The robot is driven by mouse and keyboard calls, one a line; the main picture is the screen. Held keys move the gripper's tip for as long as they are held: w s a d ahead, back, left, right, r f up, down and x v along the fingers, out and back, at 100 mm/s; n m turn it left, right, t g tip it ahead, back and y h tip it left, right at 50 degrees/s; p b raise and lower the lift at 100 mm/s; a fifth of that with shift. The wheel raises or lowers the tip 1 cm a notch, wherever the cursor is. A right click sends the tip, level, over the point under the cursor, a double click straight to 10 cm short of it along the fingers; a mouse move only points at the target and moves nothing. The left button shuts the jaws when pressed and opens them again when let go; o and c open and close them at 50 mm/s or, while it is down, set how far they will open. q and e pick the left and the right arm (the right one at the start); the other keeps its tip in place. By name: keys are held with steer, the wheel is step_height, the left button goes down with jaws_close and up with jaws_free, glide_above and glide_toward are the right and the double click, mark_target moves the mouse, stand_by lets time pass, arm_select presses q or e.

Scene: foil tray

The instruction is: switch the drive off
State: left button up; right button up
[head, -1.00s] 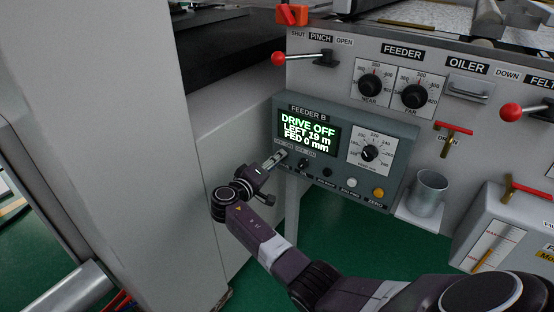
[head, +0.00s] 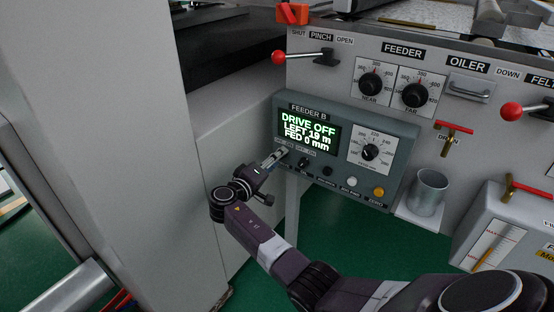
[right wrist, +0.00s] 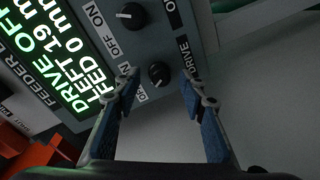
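The control box (head: 402,131) labelled FEEDER B hangs below the machine panel. Its lit display (head: 308,132) reads DRIVE OFF, LEFT 19 m, FED 0 mm. My right gripper (head: 280,156) is at the box's lower left, below the display. In the right wrist view the small black drive knob (right wrist: 158,74), with the DRIVE label beside it, shows between the tips of my open right gripper (right wrist: 160,77). A gap shows on each side of the knob. In the head view the gripper hides this knob. My left gripper is not in view.
A second small black knob (right wrist: 131,16) sits beside the drive knob. A white-faced dial (head: 369,153), a white button (head: 351,182) and a yellow button (head: 378,192) are further right. A metal cup (head: 429,192) stands right of the box. A grey wall (head: 160,150) is close on the left.

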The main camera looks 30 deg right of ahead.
steer(key=v, duration=1.1)
steer(key=shift+s+a, duration=0.2)
steer(key=shift+a, duration=0.05)
